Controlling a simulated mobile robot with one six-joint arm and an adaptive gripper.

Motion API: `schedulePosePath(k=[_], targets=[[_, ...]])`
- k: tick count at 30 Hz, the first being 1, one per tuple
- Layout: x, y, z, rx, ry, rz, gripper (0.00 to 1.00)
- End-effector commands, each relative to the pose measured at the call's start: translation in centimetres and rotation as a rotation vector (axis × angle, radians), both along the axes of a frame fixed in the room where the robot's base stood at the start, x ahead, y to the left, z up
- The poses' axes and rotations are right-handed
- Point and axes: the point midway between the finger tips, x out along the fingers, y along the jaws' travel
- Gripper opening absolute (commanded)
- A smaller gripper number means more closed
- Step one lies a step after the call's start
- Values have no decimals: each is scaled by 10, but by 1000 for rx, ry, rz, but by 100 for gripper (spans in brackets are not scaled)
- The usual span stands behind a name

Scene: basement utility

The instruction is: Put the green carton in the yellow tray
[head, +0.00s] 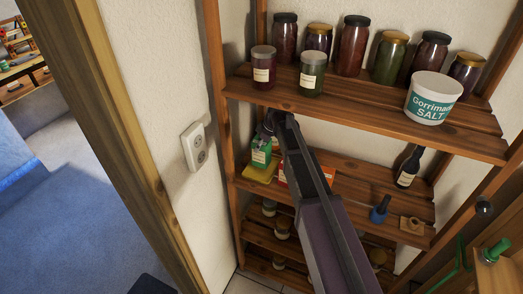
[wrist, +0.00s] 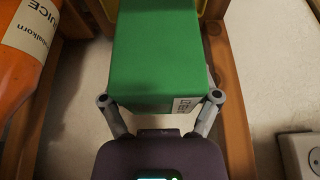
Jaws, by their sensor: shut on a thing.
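The green carton (head: 261,156) is at the left end of the middle shelf, with my gripper (head: 269,128) at its upper part. In the wrist view the carton (wrist: 155,50) fills the space between the two fingers of my gripper (wrist: 160,105), which is shut on it. The yellow tray (head: 257,174) lies on the shelf at the carton's lower front. The carton's bottom edge shows just above the tray; I cannot tell whether they touch. My arm hides part of the shelf to the right.
Jars and a salt tub (head: 433,98) stand on the shelf above. A red-and-white item (head: 325,174) is partly hidden behind my arm. A dark bottle (head: 409,168) and blue bottle (head: 379,210) stand farther right. A juice bottle (wrist: 28,55) is close left in the wrist view.

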Motion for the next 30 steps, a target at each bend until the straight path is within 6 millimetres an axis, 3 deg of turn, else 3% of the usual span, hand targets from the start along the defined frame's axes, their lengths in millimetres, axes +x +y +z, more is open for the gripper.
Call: schedulePosePath(k=[2,14,30], targets=[[12,-1,0,1,0,-1,18],[8,-1,-33,1,0,0,18],[8,0,-37,1,-1,1,18]])
